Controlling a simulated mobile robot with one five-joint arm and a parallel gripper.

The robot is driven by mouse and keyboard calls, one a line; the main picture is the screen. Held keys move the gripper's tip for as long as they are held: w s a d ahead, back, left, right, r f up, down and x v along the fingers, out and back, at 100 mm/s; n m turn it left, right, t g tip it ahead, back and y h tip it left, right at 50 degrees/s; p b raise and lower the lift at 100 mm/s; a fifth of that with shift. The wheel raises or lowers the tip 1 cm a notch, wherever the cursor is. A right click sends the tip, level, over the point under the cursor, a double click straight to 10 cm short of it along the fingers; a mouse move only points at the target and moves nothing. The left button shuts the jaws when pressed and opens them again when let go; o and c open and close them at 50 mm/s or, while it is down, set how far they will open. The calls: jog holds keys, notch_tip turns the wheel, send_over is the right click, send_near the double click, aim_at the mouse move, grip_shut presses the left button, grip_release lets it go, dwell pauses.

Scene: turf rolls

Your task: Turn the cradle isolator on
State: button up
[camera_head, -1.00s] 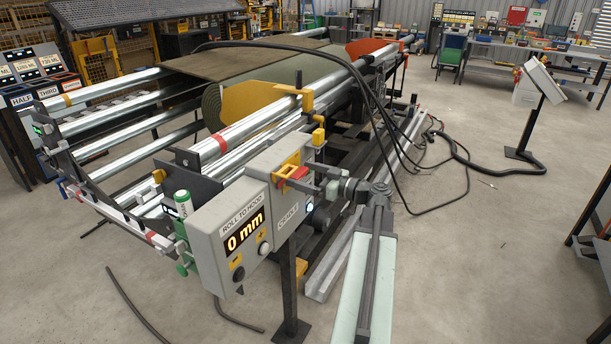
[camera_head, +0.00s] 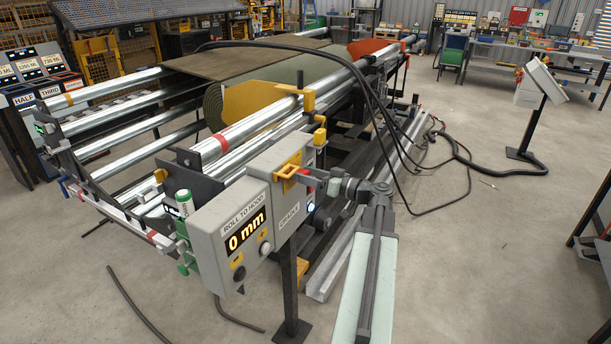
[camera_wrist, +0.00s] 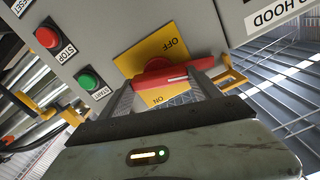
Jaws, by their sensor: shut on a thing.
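The cradle isolator is a yellow plate (camera_wrist: 140,57) marked OFF and ON with a red handle (camera_wrist: 157,66), on a grey box. In the wrist view OFF reads upside down above the handle and ON below it. The handle lies roughly sideways across the plate, between the two marks. My gripper (camera_wrist: 163,82) is shut on the handle, with a finger at each side.
A red STOP button (camera_wrist: 47,37) and a green START button (camera_wrist: 89,80) sit beside the isolator. The grey display box (camera_head: 230,235) reads 0 mm. Metal rollers (camera_head: 235,139) lie behind. Black cables (camera_head: 385,130) hang to the right above open floor.

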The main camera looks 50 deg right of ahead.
jog(key=shift+d+f+m, duration=0.1)
jog(key=shift+f+m, duration=0.05)
jog(key=shift+m, duration=3.4)
jog(key=shift+d+f+m, duration=0.1)
jog(key=shift+m, duration=3.75)
jog(key=o, duration=1.4)
jog(key=v, duration=0.7)
jog(key=shift+s, duration=0.4)
